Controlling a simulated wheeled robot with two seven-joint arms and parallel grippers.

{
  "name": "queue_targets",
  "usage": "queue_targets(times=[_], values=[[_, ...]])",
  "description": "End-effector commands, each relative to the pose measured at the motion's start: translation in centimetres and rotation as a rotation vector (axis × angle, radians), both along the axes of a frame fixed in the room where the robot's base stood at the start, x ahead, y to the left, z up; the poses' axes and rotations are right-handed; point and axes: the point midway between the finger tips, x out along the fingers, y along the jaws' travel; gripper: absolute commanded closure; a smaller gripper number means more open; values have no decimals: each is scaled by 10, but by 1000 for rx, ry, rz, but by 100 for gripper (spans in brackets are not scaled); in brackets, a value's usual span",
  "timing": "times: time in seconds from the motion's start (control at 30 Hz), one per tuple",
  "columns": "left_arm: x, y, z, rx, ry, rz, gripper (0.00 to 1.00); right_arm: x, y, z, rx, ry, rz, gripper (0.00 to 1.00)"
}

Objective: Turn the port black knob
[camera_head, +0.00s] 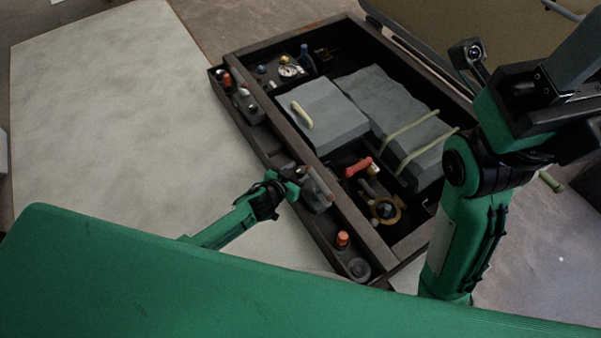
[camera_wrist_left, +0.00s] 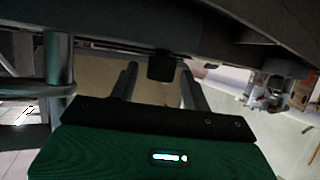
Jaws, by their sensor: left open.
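A black knob (camera_wrist_left: 161,66) sticks out from a dark panel in the left wrist view, between the two fingers of my left gripper (camera_wrist_left: 160,82). The fingers stand open, with a gap visible on both sides of the knob. In the head view my left gripper (camera_head: 314,186) is at the side ledge of a dark framed console (camera_head: 335,194). I cannot make out the black knob there; the gripper seems to cover it. My right arm stands at the right of the head view, but its gripper cannot be made out.
An orange-capped knob (camera_head: 342,239) and a grey round fitting (camera_head: 358,268) sit on the near ledge. Inside the frame are a grey lid (camera_head: 330,118), a red handle (camera_head: 357,167) and a brass ring fitting (camera_head: 385,209). A pale, bare surface (camera_head: 110,120) lies left.

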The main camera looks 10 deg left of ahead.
Motion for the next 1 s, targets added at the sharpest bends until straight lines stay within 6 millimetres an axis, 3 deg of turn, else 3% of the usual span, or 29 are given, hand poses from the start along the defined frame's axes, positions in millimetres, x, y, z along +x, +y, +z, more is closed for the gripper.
queue_targets(times=[0.2,0.5,0.73,1.0], values=[[12,-5,-6,1,1,1,52,-1,-2,2,11,-9,2,57],[13,-6,-6,0,1,0,52,-1,-2,3,10,-8,2,57],[13,-6,-6,0,1,0,97,-1,-1,3,10,-8,2,57],[13,-5,-3,1,0,-22,97,-2,-2,7,13,-15,2,57]])
